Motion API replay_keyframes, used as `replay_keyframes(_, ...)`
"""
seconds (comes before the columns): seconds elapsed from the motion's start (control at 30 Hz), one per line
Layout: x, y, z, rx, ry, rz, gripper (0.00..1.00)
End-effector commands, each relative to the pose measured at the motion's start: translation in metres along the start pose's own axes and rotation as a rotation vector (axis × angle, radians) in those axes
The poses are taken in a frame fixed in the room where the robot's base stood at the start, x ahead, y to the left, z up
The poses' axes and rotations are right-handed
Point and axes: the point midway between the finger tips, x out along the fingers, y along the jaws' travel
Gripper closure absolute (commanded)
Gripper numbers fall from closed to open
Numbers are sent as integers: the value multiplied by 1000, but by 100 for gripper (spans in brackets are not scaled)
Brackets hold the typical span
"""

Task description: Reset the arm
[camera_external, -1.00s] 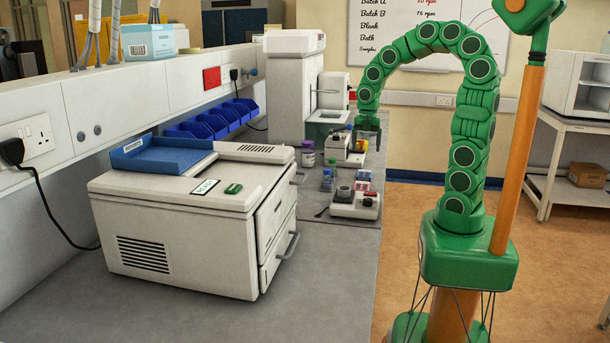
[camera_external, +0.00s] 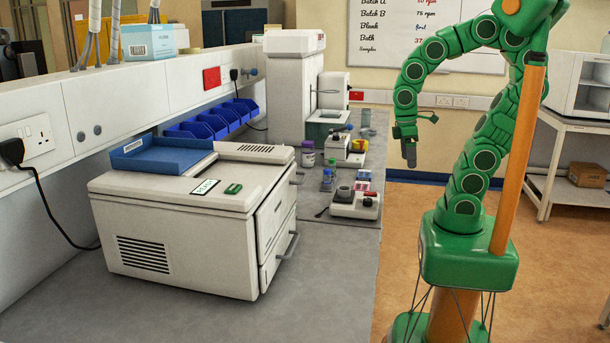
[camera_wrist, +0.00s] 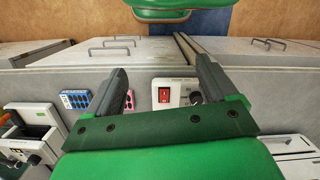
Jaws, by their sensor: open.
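My gripper (camera_external: 409,154) hangs from my raised green arm, pointing down, just right of the bench's front edge in the external view. In the wrist view its two dark fingers (camera_wrist: 162,78) stand well apart with nothing between them. The gripper is open and empty. In the external view it is clear of the bench and touches nothing that I can see.
The grey bench (camera_external: 330,262) carries a white chest-like unit (camera_external: 180,225) and a small device (camera_external: 355,205). That device's red switch (camera_wrist: 164,95) shows between my fingers. A white shelf unit (camera_external: 580,140) stands at the right. Open floor (camera_external: 560,262) lies right of the bench.

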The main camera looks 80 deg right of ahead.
Motion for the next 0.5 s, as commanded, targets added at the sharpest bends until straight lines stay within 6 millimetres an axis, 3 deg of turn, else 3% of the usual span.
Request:
replay_keyframes(0.2,2,-12,18,165,1,5,14)
replay_keyframes(0.5,2,-14,20,184,-2,3,14)
